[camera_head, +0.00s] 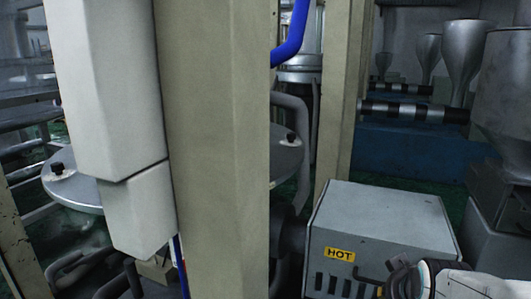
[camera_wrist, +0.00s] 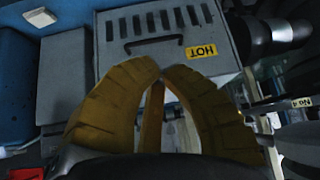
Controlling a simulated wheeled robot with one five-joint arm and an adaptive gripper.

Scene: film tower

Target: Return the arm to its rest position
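In the wrist view my gripper (camera_wrist: 163,73) has thick yellow-brown fingers that curve in until their tips nearly meet. No object shows between the tips. The gripper is in front of a grey metal box (camera_wrist: 215,68) with a yellow HOT label, dark slots and a handle, seen upside down there. I cannot tell whether the fingertips touch the box. In the head view the same grey box (camera_head: 375,225) stands at lower right. Part of my white arm shows at the bottom right corner, close to the box's front; the fingers are not visible there.
A beige column (camera_head: 215,150) and a white casing (camera_head: 105,90) fill the left and centre of the head view. A round metal lid (camera_head: 75,190) is behind them. A blue pipe (camera_head: 292,35) hangs above. Metal hoppers (camera_head: 462,60) and a blue base (camera_head: 410,142) stand behind right.

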